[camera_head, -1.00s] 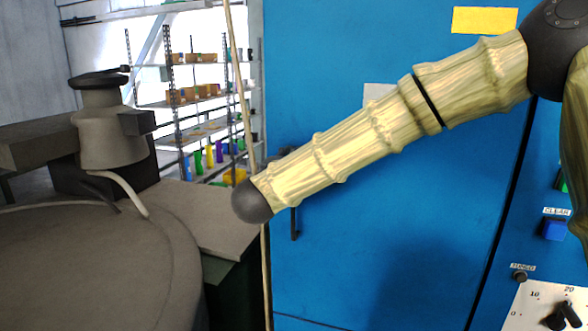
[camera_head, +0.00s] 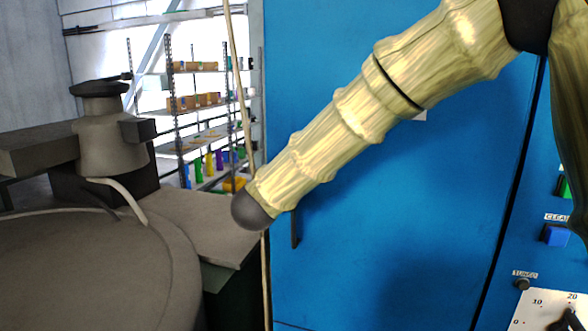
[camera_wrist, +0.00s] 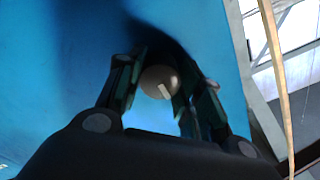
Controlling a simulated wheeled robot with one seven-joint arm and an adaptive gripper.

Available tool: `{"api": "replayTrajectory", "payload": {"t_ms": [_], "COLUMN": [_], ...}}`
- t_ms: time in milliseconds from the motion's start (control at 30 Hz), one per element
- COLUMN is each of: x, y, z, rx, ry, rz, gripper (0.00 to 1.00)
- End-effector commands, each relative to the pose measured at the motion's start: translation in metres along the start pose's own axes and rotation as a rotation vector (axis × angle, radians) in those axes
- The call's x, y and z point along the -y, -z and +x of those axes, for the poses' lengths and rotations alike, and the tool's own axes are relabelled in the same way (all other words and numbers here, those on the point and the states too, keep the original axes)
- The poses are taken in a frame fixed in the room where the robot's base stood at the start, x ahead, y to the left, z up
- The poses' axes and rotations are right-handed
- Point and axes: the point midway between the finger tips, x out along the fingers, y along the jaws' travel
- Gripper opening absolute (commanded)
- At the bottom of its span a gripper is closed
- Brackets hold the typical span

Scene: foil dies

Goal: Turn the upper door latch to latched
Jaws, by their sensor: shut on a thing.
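The upper door latch (camera_wrist: 158,82) shows in the wrist view as a round grey knob with a short pale mark, tilted in the picture. It is on the blue door (camera_head: 400,240). My gripper (camera_wrist: 161,78) has its dark fingers on both sides of the knob and is shut on it. In the head view my arm covers the gripper and the latch, so neither can be seen there. Whether the latch has reached its latched position cannot be told.
A dark vertical handle (camera_head: 295,230) is on the door below my arm. A control panel with a blue button (camera_head: 555,235) is at the right. A large round grey machine (camera_head: 90,270) fills the lower left. Shelves (camera_head: 200,135) stand behind.

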Motion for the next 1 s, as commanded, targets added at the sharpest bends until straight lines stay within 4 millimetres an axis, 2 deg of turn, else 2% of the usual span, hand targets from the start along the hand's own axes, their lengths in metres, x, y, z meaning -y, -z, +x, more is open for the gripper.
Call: {"api": "replayTrajectory", "payload": {"t_ms": [533,567,667,1000], "x": [-0.0011,-0.0011,-0.001,-0.0004], "y": [-0.0016,-0.0016,-0.0015,-0.0005], "z": [-0.0006,-0.0006,-0.0005,-0.001], "rx": [0.003,0.003,0.002,0.001], "ry": [-0.001,-0.001,-0.001,0.0], "rz": [-0.028,-0.028,-0.027,-0.026], "gripper": [0.12,0.38,0.56,0.58]}}
